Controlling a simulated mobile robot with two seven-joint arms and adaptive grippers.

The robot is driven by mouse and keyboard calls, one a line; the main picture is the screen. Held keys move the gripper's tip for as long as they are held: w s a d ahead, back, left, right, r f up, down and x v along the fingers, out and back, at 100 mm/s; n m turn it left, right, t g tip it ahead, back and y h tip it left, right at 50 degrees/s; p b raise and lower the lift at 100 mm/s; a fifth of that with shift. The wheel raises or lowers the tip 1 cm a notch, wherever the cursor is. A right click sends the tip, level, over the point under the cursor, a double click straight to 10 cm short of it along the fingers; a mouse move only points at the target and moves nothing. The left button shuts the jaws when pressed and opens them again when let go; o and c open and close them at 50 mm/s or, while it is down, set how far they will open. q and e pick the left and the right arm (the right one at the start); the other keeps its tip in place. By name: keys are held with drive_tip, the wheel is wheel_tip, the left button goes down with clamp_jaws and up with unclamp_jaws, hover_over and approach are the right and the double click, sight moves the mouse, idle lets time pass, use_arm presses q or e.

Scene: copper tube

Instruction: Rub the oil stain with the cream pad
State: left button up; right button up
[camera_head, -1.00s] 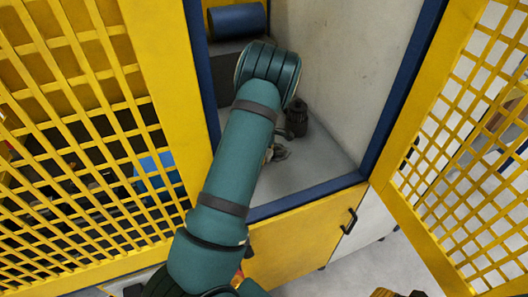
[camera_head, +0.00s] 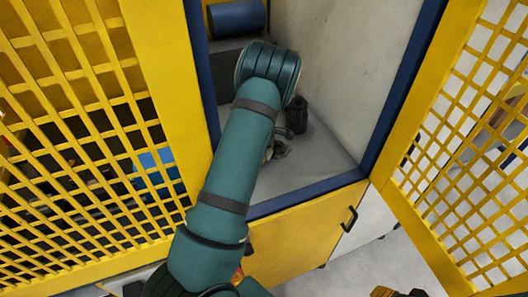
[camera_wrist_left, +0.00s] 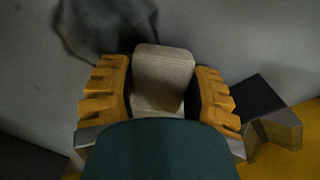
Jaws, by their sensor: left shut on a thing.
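The cream pad (camera_wrist_left: 163,75) is a pale block in the left wrist view, between the two yellow fingers of my left gripper (camera_wrist_left: 165,88). The gripper is shut on it. The oil stain (camera_wrist_left: 100,25) is a dark, blurry patch on the grey surface, just beyond the pad and to its left. I cannot tell whether the pad touches that surface. In the head view my left arm reaches into the cabinet and hides the pad, the stain and most of the gripper. Part of my right gripper (camera_head: 388,292) shows at the bottom edge; its opening cannot be judged.
The cabinet has a blue frame (camera_head: 305,197) and a grey floor (camera_head: 320,165). A dark blue cylinder (camera_head: 236,19) lies at the back left. Yellow mesh panels stand on the left (camera_head: 165,100) and right (camera_head: 425,205). A yellow front with a black handle (camera_head: 349,219) is below.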

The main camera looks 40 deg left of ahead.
sight(281, 148)
use_arm(q)
drive_tip(key=shift+f+b, duration=0.35)
drive_tip(key=shift+f, duration=0.2)
